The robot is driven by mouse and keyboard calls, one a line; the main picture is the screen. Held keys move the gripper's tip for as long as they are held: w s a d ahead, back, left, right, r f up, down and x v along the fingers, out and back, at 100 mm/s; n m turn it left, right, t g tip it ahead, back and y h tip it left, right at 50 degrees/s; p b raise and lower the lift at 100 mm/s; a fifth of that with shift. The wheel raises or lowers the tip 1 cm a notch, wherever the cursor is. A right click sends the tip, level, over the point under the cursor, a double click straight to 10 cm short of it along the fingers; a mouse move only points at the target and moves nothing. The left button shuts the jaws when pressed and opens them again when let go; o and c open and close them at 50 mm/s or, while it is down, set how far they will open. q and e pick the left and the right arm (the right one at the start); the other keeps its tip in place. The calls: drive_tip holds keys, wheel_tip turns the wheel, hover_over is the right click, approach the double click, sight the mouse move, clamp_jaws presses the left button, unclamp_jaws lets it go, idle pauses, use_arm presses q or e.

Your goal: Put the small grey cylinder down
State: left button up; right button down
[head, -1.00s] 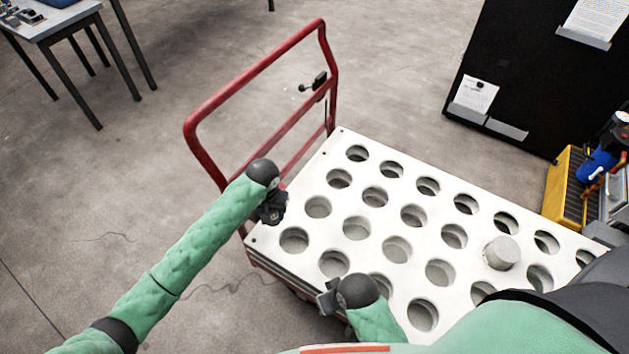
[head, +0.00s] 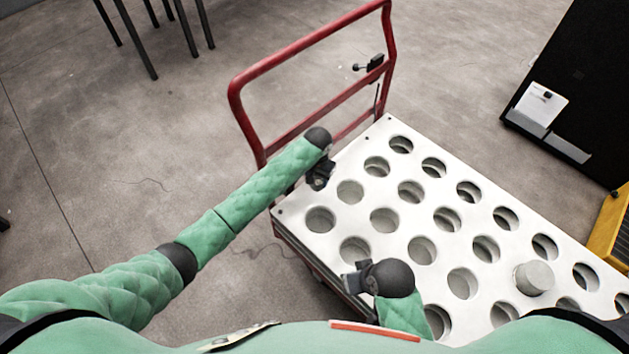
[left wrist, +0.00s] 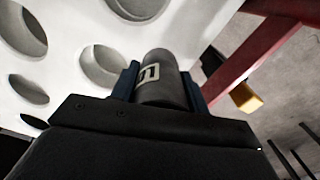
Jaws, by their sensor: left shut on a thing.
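A small grey cylinder (left wrist: 163,75) with a pale square mark is between the blue fingers of my left gripper (left wrist: 162,88) in the left wrist view. My left gripper (head: 319,178) is shut on it; in the head view the cylinder is hard to make out. The gripper is over or beside the left edge of a white board with round holes (head: 300,188), near the cart's red handle. Its height above the board is unclear. My right gripper (head: 356,283) is low over the board's front left edge; its fingers are too small to read.
A wider pale grey cylinder (head: 534,278) stands in a hole at the right of the board. The red handle frame (head: 250,118) rises behind the left gripper. A black cabinet (head: 575,80) and a yellow thing (head: 612,225) stand at the right. Several holes look empty.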

use_arm(q)
drive_tip(key=shift+w+a+f, duration=0.3)
drive_tip(key=shift+w+f, duration=0.05)
drive_tip(key=shift+w, duration=0.15)
drive_tip(key=shift+w+a+f, duration=0.3)
drive_tip(key=shift+w+f, duration=0.05)
drive_tip(key=shift+w, duration=0.15)
drive_tip(key=shift+f, duration=2)
use_arm(e)
drive_tip(key=shift+s+d+r, duration=0.15)
drive_tip(key=shift+d+r, duration=0.25)
drive_tip(key=shift+d, duration=0.05)
drive_tip(key=shift+a, duration=0.1)
use_arm(q)
drive_tip(key=o, duration=1.3)
drive_tip(key=shift+f, duration=0.1)
